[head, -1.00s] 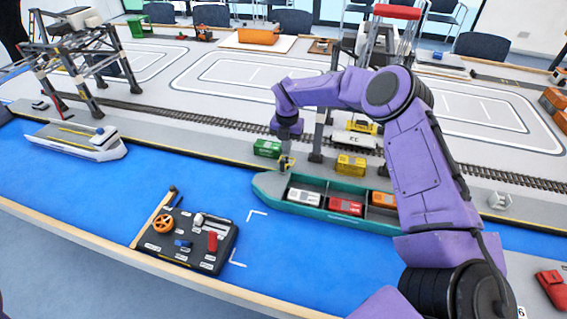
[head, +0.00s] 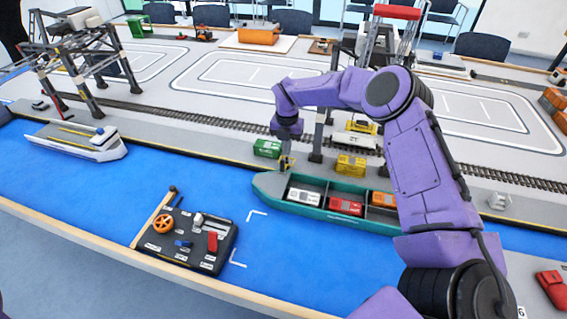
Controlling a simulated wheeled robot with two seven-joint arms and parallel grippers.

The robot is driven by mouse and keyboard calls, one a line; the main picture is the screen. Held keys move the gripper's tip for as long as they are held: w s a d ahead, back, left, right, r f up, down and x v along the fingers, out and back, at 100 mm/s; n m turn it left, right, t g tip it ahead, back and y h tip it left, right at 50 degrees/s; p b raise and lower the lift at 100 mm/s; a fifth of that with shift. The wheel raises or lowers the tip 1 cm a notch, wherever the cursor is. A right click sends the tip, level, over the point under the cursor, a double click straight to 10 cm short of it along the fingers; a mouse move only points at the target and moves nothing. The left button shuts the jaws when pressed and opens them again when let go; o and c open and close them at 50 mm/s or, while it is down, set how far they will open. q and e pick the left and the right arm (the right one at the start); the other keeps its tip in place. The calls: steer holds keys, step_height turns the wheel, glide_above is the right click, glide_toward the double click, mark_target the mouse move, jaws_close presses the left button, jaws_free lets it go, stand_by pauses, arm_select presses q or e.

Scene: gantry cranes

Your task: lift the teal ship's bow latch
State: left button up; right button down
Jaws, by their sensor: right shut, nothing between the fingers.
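The teal ship (head: 328,211) lies along the quay on the blue water, its bow pointing left. Its open hold carries white, red and orange containers. My right arm reaches over it from the right, and my right gripper (head: 286,165) points down at the ship's bow with its fingers closed and nothing between them. The bow latch cannot be made out; the fingertips cover that part of the bow. Whether the fingertips touch the ship cannot be told. My left gripper is not in view.
A black control panel (head: 190,262) with an orange wheel stands at the front. A green container (head: 267,148) and a yellow container (head: 350,166) stand on the quay close to my right gripper. A white ship (head: 60,143) lies at the left. Open blue water separates the two ships.

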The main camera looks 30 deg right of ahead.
stand_by(0.4)
steer(key=shift+s+a, duration=1.5)
steer(key=shift+a, duration=0.25)
steer(key=shift+s+a+f+b, duration=1)
steer(key=shift+s+a+f, duration=0.15)
steer(key=shift+a, duration=0.15)
step_height(320, 180, up, 10)
steer(key=s+a+p, duration=0.2)
steer(key=p, duration=0.4)
steer(key=shift+w+a, duration=0.1)
